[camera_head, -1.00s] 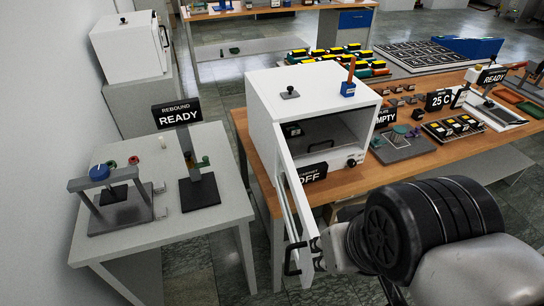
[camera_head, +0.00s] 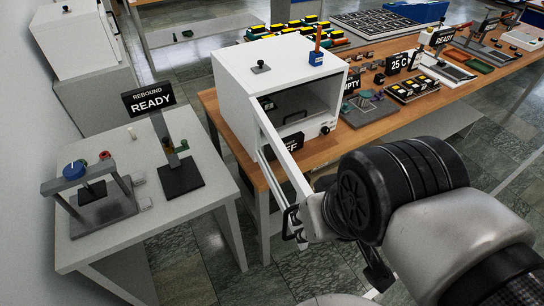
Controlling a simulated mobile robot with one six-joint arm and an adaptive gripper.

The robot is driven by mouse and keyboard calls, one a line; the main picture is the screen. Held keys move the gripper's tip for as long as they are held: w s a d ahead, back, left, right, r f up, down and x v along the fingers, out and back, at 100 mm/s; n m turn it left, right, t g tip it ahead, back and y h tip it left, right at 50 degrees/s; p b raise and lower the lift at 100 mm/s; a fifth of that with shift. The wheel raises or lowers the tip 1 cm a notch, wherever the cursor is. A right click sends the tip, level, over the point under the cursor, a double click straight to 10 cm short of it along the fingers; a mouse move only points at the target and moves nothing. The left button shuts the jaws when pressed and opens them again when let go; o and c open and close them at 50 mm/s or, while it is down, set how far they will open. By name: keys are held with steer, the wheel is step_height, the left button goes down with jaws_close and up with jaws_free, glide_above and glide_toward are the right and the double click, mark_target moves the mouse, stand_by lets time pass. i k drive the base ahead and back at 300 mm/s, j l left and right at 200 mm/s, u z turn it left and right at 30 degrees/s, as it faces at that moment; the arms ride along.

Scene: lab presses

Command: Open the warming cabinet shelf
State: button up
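The warming cabinet (camera_head: 235,87) is a white box on the wooden bench, with a dark knob and a blue item on top. Its white door (camera_head: 283,157) stands open, swung out toward me. Inside the dark cavity a shelf with a dark handle (camera_head: 294,114) shows; the shelf looks pushed in. My gripper (camera_head: 299,224) is at the door's free edge, beside the dark door handle (camera_head: 288,222). The fingers are small and partly hidden by the door edge and my wrist, so I cannot tell whether they are shut on the handle.
A grey table (camera_head: 221,196) at left carries the rebound device (camera_head: 179,160) and a blue-knobbed press (camera_head: 100,195). The wooden bench (camera_head: 385,125) runs right with sample trays and signs. A dark sign (camera_head: 287,146) stands before the cabinet, partly behind the door. Open floor lies below.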

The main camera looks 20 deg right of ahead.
mark_target(295, 105)
steer(key=i+j+z, duration=0.15)
steer(key=z, duration=0.25)
steer(key=i+j+z, duration=0.1)
steer(key=z, duration=0.3)
steer(key=j+z, duration=0.4)
steer(key=i+l, duration=0.05)
steer(key=l, duration=0.05)
